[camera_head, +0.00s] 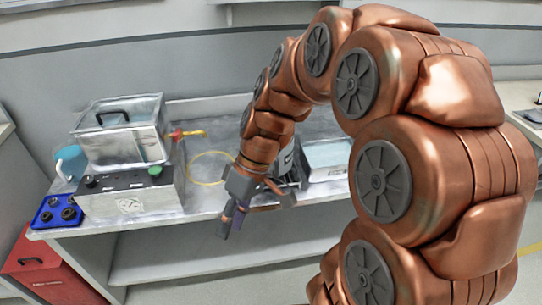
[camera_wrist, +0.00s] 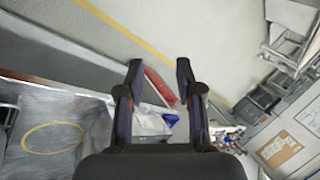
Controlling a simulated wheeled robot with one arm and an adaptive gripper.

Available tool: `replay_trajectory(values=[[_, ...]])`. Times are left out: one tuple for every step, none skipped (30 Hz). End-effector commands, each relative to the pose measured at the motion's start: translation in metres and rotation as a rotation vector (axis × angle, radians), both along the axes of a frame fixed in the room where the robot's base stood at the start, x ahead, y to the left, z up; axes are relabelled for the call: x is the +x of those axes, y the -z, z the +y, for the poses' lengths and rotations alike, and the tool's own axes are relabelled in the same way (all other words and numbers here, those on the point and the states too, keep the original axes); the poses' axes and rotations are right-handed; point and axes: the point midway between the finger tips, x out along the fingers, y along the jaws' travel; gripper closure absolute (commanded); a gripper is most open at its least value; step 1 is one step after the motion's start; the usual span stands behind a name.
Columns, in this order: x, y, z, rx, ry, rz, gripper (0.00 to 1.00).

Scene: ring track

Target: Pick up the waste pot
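My gripper (camera_head: 231,227) hangs at the front edge of the grey bench in the head view, pointing down and forward. In the wrist view its two dark fingers (camera_wrist: 160,70) stand apart with nothing between them. I cannot clearly pick out a waste pot. A light-blue pot-like vessel (camera_head: 70,164) with a pale curved part stands at the bench's left end, partly hidden by the water bath. It is well to the left of my gripper.
A metal water bath (camera_head: 121,135) with a lid stands behind a control box (camera_head: 130,193). A blue tray (camera_head: 57,212) with dark round parts sits at the bench's left corner. A yellow cable loop (camera_head: 208,153) lies mid-bench. A red box (camera_head: 47,268) stands below left. A tray (camera_head: 325,158) is at right.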

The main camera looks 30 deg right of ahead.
Motion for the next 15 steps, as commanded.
replay_trajectory(values=[[0.015,0.002,-0.007,0.049,-0.007,-0.03,0.64],[0.024,0.003,-0.01,0.079,-0.016,-0.052,0.64],[0.035,0.003,-0.015,0.114,-0.027,-0.088,0.64],[0.043,0.003,-0.019,0.139,-0.036,-0.116,0.64],[0.052,0.004,-0.024,0.164,-0.041,-0.144,0.64],[0.064,0.004,-0.032,0.193,-0.048,-0.185,0.64],[0.072,0.004,-0.038,0.214,-0.053,-0.218,0.64],[0.08,0.005,-0.045,0.236,-0.057,-0.249,0.64],[0.09,0.007,-0.054,0.263,-0.061,-0.294,0.64],[0.098,0.007,-0.062,0.279,-0.061,-0.329,0.64],[0.106,0.008,-0.071,0.294,-0.064,-0.366,0.64],[0.116,0.01,-0.083,0.312,-0.063,-0.416,0.64],[0.123,0.011,-0.093,0.323,-0.064,-0.453,0.64],[0.13,0.012,-0.103,0.332,-0.063,-0.493,0.64],[0.138,0.015,-0.116,0.344,-0.06,-0.545,0.64]])
